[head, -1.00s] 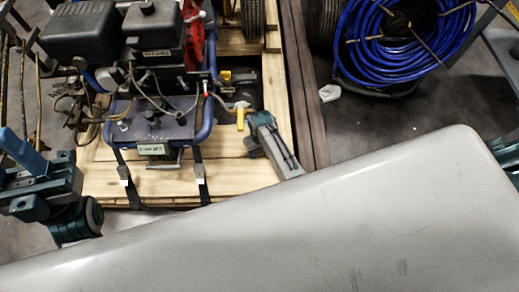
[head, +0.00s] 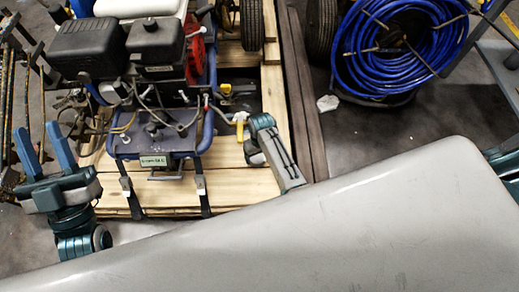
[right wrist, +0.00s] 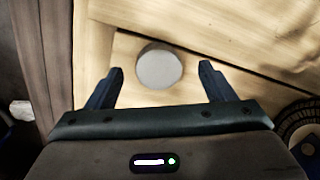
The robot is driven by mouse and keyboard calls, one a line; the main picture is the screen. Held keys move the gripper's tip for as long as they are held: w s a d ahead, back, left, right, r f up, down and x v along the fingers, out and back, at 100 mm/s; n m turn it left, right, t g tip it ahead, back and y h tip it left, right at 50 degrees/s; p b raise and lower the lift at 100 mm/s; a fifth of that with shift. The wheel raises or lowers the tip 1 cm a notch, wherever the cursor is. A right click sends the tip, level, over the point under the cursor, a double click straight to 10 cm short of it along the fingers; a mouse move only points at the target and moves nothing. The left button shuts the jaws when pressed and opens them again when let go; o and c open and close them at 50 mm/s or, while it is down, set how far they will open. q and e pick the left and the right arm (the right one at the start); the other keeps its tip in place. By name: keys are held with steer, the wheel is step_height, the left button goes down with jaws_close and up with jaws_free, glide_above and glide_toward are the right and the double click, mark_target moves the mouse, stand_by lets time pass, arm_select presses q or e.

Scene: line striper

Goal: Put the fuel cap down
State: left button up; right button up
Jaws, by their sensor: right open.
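The fuel cap (right wrist: 159,66), a plain grey round disc, lies on pale wooden boards in the right wrist view. My right gripper (right wrist: 161,73) is open, with one dark finger on each side of the cap and a gap between each finger and the cap. In the head view my right arm (head: 275,155) is over the pallet's right side; its fingers and the cap cannot be made out there. My left gripper (head: 44,150) is open and empty at the left, its two blue fingers apart and pointing up the picture.
The engine machine (head: 155,60), with a blue tube frame and straps, stands on the wooden pallet (head: 235,190). A yellow-handled valve (head: 239,130) is near my right arm. A blue hose reel (head: 400,45) stands at the upper right. A white scrap (head: 327,103) lies on the floor.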

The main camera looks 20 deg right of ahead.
arm_select(q)
steer(key=shift+w+f+n+g+y+p, duration=0.1)
steer(key=shift+w+f+n+g+y, duration=0.15)
steer(key=shift+f+g, duration=0.3)
steer(key=shift+w+f+g+y+p, duration=0.15)
steer(key=shift+w+f+g, duration=0.2)
steer(key=shift+f, duration=0.4)
steer(key=shift+w+f+n+g+y+p, duration=0.1)
steer(key=shift+w+f+n+g+y, duration=0.2)
steer(key=shift+f, duration=0.35)
arm_select(e)
steer(key=shift+r, duration=1.1)
steer(key=shift+d, duration=0.1)
